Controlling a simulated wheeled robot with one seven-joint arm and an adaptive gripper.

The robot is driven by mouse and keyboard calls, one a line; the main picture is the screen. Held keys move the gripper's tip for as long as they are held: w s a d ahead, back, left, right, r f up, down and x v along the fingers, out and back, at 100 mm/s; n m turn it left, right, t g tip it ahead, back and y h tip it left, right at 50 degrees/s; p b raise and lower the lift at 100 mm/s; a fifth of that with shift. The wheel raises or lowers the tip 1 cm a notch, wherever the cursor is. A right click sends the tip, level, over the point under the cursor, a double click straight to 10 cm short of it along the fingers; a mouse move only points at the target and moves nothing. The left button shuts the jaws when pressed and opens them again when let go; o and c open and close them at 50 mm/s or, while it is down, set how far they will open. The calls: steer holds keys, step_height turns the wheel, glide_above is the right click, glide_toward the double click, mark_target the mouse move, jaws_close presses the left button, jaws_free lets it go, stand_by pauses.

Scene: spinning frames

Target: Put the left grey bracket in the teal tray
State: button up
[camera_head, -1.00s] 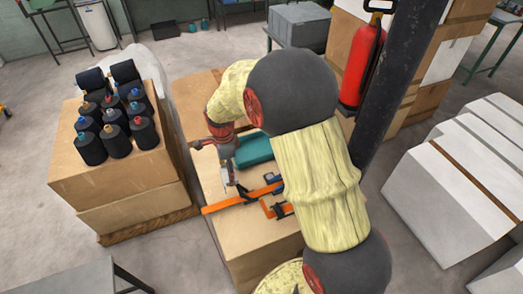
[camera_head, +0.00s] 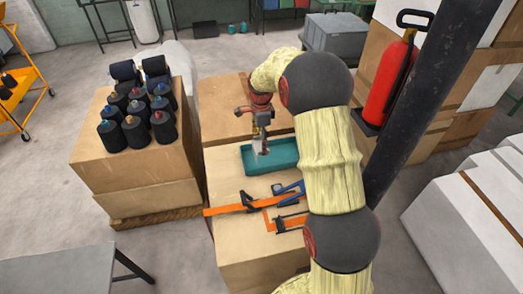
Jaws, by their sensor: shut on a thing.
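The teal tray (camera_head: 285,157) lies on the cardboard box top, left of my arm. My gripper (camera_head: 260,134) points down over the left part of the tray. It is shut on a small grey piece, the grey bracket (camera_head: 262,150), which hangs at or just above the tray's inside. I cannot tell whether the bracket touches the tray floor. No other grey bracket can be made out; my arm hides part of the box top on the right.
Orange and dark bar clamps (camera_head: 236,208) and a blue tool (camera_head: 289,188) lie in front of the tray. Dark thread cones (camera_head: 135,132) stand on the box at left. A dark post (camera_head: 425,110) and a red extinguisher (camera_head: 392,82) stand at right.

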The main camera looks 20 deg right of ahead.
steer(key=w+f, duration=0.1)
steer(key=f, duration=0.2)
steer(key=w+d+f+b, duration=0.1)
steer(key=w+f, duration=0.1)
steer(key=f, duration=0.1)
steer(key=w+f+b, duration=0.1)
steer(key=f, duration=0.2)
steer(key=shift+w+d, duration=0.2)
steer(key=shift+d, duration=0.2)
steer(key=shift+r, duration=0.1)
steer(key=o, duration=1.1)
steer(key=shift+f, duration=0.2)
steer(key=shift+c, duration=0.2)
steer(key=shift+o, duration=0.6)
steer(key=shift+r, duration=0.15)
